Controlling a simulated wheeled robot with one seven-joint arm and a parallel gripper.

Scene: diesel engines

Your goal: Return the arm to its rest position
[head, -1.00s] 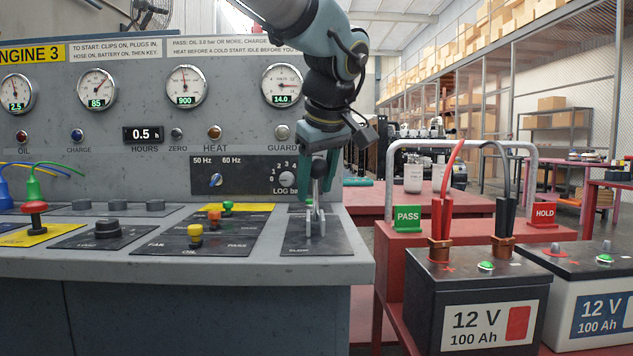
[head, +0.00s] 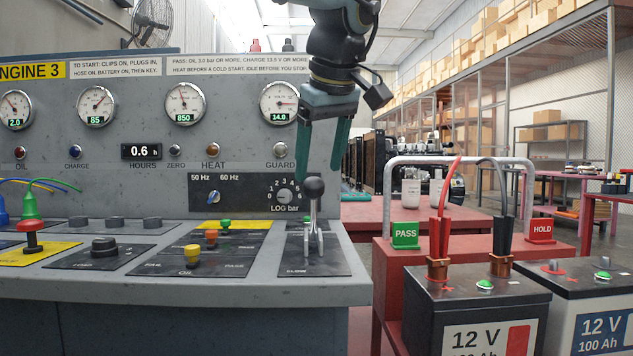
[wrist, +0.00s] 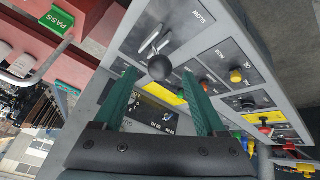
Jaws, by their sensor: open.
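My gripper (head: 322,165) is open and empty, pointing down above the right end of the grey control console (head: 330,289). Its two green fingers are apart. The black-knobbed lever (head: 314,188) stands upright on its dark plate just below the fingertips, apart from them as far as the head view shows. In the wrist view my gripper (wrist: 165,100) shows spread fingers, with the round lever knob (wrist: 159,67) seen between and beyond the tips.
A panel with gauges (head: 185,103) stands behind the console. To the right, a red stand holds a green PASS sign (head: 405,234), a red HOLD sign (head: 540,231) and a grey tube rail (head: 460,160). Two 12 V batteries (head: 475,290) stand in front. Air above my gripper's right looks clear.

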